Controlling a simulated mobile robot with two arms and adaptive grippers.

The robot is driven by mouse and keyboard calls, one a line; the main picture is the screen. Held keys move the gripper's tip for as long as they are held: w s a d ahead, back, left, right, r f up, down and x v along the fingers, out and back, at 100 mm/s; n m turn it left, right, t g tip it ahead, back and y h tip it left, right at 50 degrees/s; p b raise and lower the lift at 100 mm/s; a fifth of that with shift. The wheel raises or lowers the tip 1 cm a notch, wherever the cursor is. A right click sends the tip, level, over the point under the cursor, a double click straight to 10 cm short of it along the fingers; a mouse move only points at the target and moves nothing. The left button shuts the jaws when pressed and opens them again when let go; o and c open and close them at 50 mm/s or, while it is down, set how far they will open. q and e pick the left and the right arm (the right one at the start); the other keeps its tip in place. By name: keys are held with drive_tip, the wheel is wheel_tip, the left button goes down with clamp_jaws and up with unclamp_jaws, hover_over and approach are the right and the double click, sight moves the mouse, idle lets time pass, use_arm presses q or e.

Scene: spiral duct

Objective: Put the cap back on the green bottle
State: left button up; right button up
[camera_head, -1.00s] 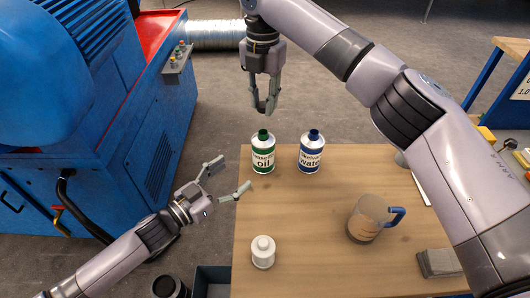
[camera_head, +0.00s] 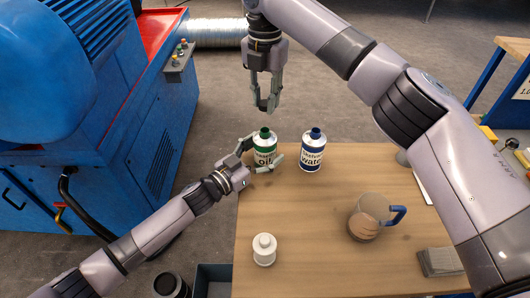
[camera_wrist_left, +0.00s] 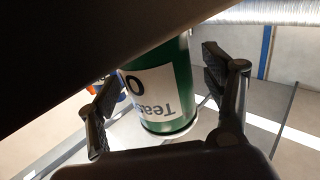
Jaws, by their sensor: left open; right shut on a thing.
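The green bottle (camera_head: 265,153), labelled oil, stands upright at the table's far left edge, its top dark green. My left gripper (camera_head: 261,155) is open around its body, one finger on each side. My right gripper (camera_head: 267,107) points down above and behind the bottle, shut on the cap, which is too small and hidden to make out.
A white container (camera_head: 264,249) and a mug with a blue handle (camera_head: 368,217) stand nearer. A grey block (camera_head: 439,262) lies at the right. The table's middle is clear. A blue machine (camera_head: 95,120) stands left.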

use_arm(q)
drive_tip(key=shift+w+d, duration=0.15)
drive_tip(key=shift+c, duration=0.3)
clamp_jaws()
idle(0.7)
